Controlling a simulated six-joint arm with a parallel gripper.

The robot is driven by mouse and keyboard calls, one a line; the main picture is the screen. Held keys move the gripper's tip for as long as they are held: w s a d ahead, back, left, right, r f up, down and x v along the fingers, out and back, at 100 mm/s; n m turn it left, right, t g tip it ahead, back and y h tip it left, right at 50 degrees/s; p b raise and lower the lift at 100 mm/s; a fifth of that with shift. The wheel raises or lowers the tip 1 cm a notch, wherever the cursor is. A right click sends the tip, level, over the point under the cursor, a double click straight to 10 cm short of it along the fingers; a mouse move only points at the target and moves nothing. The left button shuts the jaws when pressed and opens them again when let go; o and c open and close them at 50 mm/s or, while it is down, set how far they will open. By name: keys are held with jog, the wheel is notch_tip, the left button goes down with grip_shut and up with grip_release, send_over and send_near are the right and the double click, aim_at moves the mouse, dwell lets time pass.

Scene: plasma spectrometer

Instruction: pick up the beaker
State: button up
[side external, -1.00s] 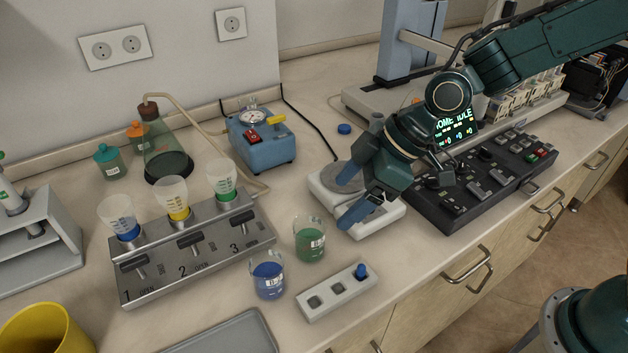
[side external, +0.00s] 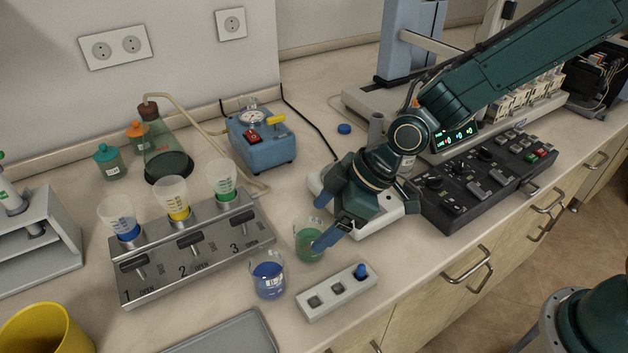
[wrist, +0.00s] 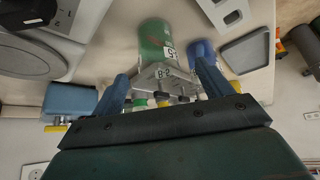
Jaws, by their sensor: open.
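A clear beaker with green liquid (side external: 305,243) stands upright on the bench, in the middle of the side view. It also shows in the wrist view (wrist: 154,38), ahead of the fingertips and in line with the gap between them. My gripper (side external: 322,222) is open and empty, tilted down, with its fingers just right of the green beaker. One finger overlaps the beaker's right side in the side view; I cannot tell whether it touches. A second beaker, with blue liquid (side external: 268,279), stands in front of and left of the green one. The task does not say which beaker.
A white block with square sockets (side external: 335,291) lies right of the blue beaker. A metal valve rack (side external: 200,262) with three funnel cups stands left. A white device (side external: 385,218) is beneath my arm, beside a dark control panel (side external: 450,205). A grey tray (side external: 235,335) lies in front.

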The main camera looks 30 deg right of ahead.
aim_at(309, 232)
jog(key=shift+x, duration=2.5)
jog(key=shift+d, duration=0.1)
jog(key=shift+c, duration=0.2)
jog(key=shift+w, duration=0.1)
jog(key=c, duration=1.1)
